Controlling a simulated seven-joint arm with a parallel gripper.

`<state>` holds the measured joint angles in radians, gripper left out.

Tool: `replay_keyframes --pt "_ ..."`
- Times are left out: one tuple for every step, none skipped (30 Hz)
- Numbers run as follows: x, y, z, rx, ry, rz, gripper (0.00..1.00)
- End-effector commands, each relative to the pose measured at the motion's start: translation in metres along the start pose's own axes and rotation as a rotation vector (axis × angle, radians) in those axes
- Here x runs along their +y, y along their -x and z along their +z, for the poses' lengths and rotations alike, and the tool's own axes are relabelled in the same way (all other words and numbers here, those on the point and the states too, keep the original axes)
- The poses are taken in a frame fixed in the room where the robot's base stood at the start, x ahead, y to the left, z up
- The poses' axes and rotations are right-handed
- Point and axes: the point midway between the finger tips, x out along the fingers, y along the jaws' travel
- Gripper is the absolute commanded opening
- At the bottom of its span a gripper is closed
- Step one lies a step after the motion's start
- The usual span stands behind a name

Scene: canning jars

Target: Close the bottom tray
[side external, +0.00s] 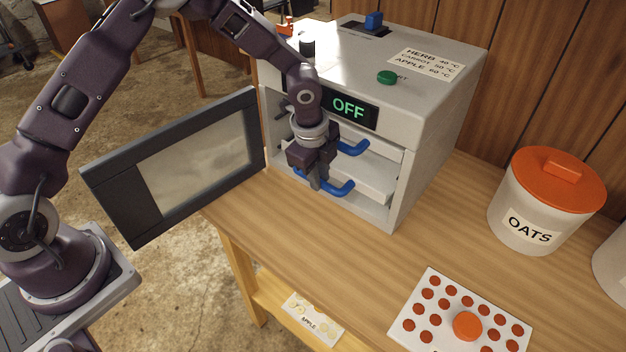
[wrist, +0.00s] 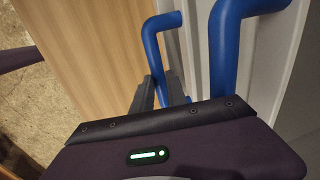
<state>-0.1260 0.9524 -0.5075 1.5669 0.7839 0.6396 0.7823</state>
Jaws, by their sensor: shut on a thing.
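The bottom tray (side external: 370,180) is a white tray low in the open front of a white dryer box. Its blue handle (side external: 342,188) sticks out towards the front; it also shows in the wrist view (wrist: 163,20). My gripper (side external: 315,184) is at this handle, shut on its left part. In the wrist view, the dark fingers (wrist: 160,95) close around the lower end of that handle. The hand hides part of the tray front. A second blue handle (side external: 353,148), belonging to the tray above, is just over it, close to my wrist; it looms large in the wrist view (wrist: 225,50).
The dryer (side external: 435,125) has an OFF display (side external: 348,107) and a grey door (side external: 175,165) swung wide open to the left. An oats jar (side external: 530,205) and a red-dotted white sheet (side external: 430,325) are on the right of the table. The wood before the dryer is clear.

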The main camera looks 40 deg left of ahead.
Motion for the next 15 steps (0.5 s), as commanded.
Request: replay_keyframes --pt "0.0001 -0.0006 0.0021 -0.005 0.0 0.001 0.0" --pt "0.0002 -0.0006 0.0021 -0.005 0.0 0.002 0.0" --pt "0.0002 -0.0006 0.0022 -0.005 0.0 0.002 0.0" --pt "0.0003 -0.0006 0.0022 -0.005 0.0 0.002 0.0" --pt "0.0004 -0.0007 0.0022 -0.005 0.0 0.002 0.0" --pt "0.0004 -0.0007 0.0022 -0.005 0.0 0.002 0.0" --pt "0.0005 -0.0007 0.0022 -0.005 0.0 0.002 0.0" --pt "0.0005 -0.0007 0.0022 -0.005 0.0 0.002 0.22" --pt "0.0005 -0.0007 0.0021 -0.005 0.0 0.002 0.3" --pt "0.0005 -0.0007 0.0019 -0.004 0.0 0.001 0.35" --pt "0.0005 -0.0006 0.0017 -0.004 0.0 0.001 0.4" --pt "0.0005 -0.0006 0.0015 -0.004 0.0 0.001 0.4" --pt "0.0006 -0.0006 0.0014 -0.003 0.0 0.001 0.4" --pt "0.0005 -0.0005 0.0012 -0.003 0.0 0.001 0.4" --pt "0.0005 -0.0005 0.0011 -0.003 0.0 0.001 0.4"
